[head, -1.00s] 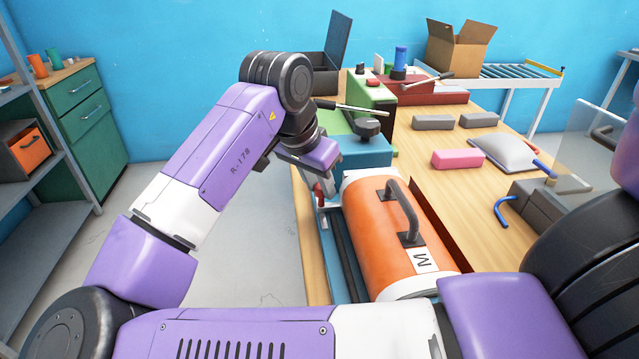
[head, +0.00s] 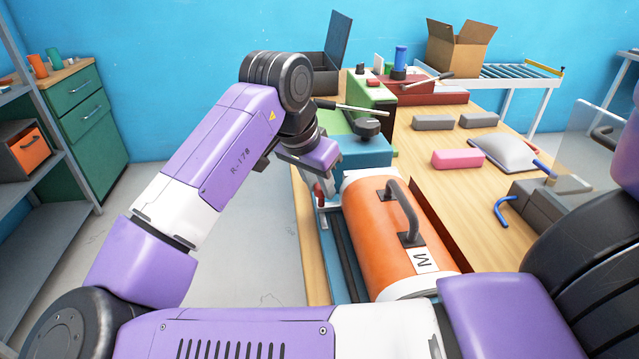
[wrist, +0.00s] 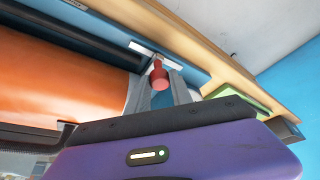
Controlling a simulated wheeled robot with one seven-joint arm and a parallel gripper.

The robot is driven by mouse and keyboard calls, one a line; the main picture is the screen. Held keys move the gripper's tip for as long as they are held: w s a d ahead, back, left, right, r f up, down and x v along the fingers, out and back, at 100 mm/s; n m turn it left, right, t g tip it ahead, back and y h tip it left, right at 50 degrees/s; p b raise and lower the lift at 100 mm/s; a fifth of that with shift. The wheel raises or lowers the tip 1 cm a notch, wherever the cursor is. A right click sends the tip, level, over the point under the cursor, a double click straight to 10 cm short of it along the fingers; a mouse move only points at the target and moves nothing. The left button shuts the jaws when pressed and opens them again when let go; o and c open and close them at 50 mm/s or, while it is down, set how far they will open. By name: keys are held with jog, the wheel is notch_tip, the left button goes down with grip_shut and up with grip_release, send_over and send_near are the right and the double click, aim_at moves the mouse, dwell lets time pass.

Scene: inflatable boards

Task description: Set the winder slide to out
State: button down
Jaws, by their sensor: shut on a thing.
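The winder is a blue machine with a large orange roll (head: 385,240) marked M lying along it. A small red knob (wrist: 158,76) shows in the wrist view, in front of a pale metal strip (wrist: 172,62) on the winder's blue side; I take it for the slide's handle. My gripper (wrist: 158,92) has its two grey fingers on either side of the knob and is shut on it. In the head view my gripper (head: 322,184) is at the winder's left side, near the roll's far end, and the knob is partly hidden there.
The wooden table (head: 425,180) carries grey blocks (head: 433,122), a pink block (head: 458,159) and a grey cushion (head: 505,153) to the right. A green machine (head: 370,95) stands behind the winder. The floor to the left is clear.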

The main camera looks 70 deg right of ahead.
jog(key=w+d+p, duration=0.1)
jog(key=d, duration=0.1)
jog(key=w+d, duration=0.1)
jog(key=shift+w+d+r+p, duration=0.1)
jog(key=shift+d+r+p, duration=0.05)
jog(key=shift+d+p, duration=0.25)
jog(key=shift+w+d, duration=0.15)
jog(key=shift+w, duration=0.05)
jog(key=c, duration=1.4)
grip_release()
jog(key=shift+d, duration=0.1)
jog(key=shift+c, duration=0.2)
jog(key=p+v, duration=0.1)
jog(key=v, duration=0.6)
jog(key=shift+r, duration=0.2)
